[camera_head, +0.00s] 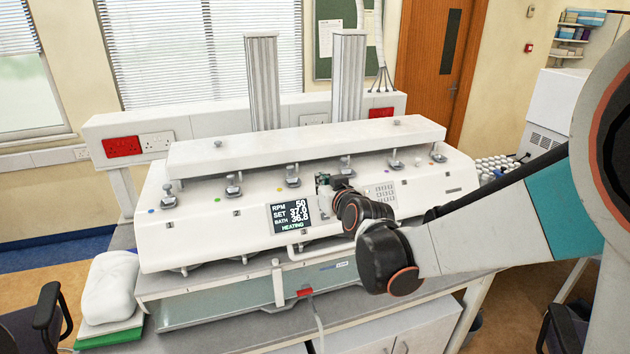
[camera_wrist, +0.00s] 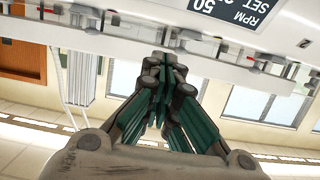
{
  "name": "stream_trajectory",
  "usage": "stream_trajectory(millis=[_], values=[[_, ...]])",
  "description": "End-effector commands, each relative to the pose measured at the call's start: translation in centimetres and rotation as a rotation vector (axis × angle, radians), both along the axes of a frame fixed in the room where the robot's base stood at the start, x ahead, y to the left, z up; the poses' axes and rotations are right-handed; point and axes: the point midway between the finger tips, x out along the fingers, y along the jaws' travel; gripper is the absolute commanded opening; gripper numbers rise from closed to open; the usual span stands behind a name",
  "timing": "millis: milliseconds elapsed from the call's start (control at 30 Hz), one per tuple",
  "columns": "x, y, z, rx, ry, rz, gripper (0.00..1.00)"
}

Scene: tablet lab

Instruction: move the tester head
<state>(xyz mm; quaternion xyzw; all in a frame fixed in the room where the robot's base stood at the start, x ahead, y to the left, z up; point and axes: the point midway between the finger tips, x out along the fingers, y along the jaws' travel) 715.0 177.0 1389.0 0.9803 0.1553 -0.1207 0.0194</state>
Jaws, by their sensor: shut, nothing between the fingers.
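The tester head (camera_head: 210,240) is a long white housing with numbered stations, metal knobs along its top and a keypad. Its display (camera_head: 292,215) reads RPM 50, SET 37.0, BATH about 36.8 and HEATING. The display also shows upside down in the wrist view (camera_wrist: 235,12). My gripper (camera_head: 324,184) is at the head's front, just right of the display. In the wrist view my gripper (camera_wrist: 165,62) has its fingers shut together and empty, close to the head's edge. I cannot tell whether the fingertips touch it. My arm covers part of the head's right side.
Two grey columns (camera_head: 262,82) rise behind the head. A glass-fronted bath (camera_head: 230,307) sits below it on a bench. A white bundle (camera_head: 110,285) lies on a green base at left. Small bottles (camera_head: 497,164) stand at right. Chairs flank the bench.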

Motion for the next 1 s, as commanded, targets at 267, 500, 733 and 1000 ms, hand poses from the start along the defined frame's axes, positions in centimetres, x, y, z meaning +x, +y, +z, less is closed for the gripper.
stream_trajectory(millis=[267, 500, 733, 1000], values=[[4.0, 1.3, -1.6, 0.000, 0.000, 0.000, 0.00], [5.1, 1.7, -3.7, 0.000, 0.000, 0.000, 0.00], [5.4, 1.8, -4.3, 0.000, 0.000, 0.000, 0.00], [5.4, 1.7, -4.3, 0.000, 0.000, 0.000, 0.00]])
